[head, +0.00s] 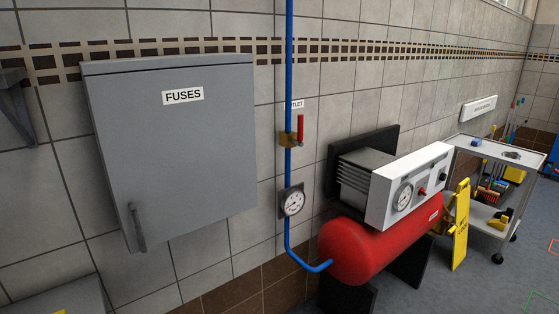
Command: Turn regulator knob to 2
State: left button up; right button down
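A red air compressor tank (365,249) stands by the tiled wall right of centre. A white control panel (380,203) sits on top of it. The panel's front carries a round gauge (403,197), a small red knob (422,191) and a small dark knob (443,177) farther right. Which of these is the regulator knob, and any numbers around it, are too small to tell. Neither of my grippers is in view.
A grey fuse box (175,150) hangs on the left wall. A blue pipe (288,90) with a red-handled valve (300,128) and a gauge (292,202) runs down to the tank. A yellow floor sign (461,225) and a white cart (500,152) stand right. Floor at lower right is clear.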

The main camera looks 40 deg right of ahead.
aim_at(443, 176)
jog(key=z, duration=2.05)
jog(key=i+l+u, duration=0.15)
jog(key=i+l, duration=0.15)
jog(key=i, duration=0.25)
jog(key=i+l+u, duration=0.15)
jog(key=i+l, duration=0.2)
jog(key=i, duration=0.2)
